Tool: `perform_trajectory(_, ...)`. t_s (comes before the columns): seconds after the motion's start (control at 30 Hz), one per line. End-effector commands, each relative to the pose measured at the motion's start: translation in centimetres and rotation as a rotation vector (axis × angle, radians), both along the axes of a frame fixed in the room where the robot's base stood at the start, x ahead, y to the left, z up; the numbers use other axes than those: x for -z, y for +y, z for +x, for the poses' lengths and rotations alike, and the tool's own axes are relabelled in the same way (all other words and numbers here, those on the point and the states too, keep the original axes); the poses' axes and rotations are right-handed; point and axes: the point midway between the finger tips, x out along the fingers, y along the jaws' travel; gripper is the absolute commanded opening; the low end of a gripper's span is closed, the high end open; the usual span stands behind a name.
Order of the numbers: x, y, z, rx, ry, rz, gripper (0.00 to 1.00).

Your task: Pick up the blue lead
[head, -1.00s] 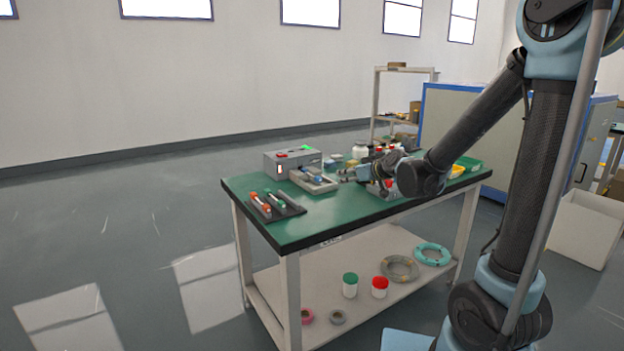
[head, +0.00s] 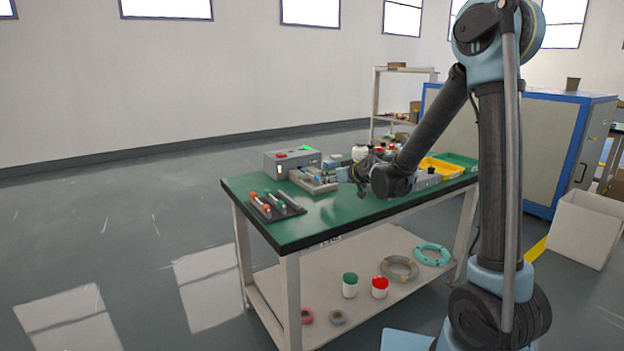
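A grey tray (head: 313,186) stands on the green-topped table (head: 300,228), in front of a grey box. A small blue piece (head: 334,171) shows at the tray's right side, close to my gripper; it may be the blue lead, but it is too small to be sure. My gripper (head: 349,176) is low over the table at the tray's right end, pointing left. Its fingers are too small and dark to show whether they are open, shut or touching the blue piece.
A dark rack (head: 277,209) with red and green leads lies at the table's left front. The grey box (head: 292,161) has a green light and red button. The front middle of the tabletop is clear.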

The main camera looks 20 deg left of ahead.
Motion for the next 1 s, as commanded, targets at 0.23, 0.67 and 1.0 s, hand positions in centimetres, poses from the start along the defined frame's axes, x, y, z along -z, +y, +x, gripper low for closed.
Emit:
perform_trajectory(0.23,0.9,1.8,1.4,0.000,0.000,0.000,0.40)
perform_trajectory(0.67,2.2,4.3,3.2,-0.001,0.000,0.001,0.40)
perform_trajectory(1.0,3.1,5.9,4.5,0.000,0.000,0.000,0.40)
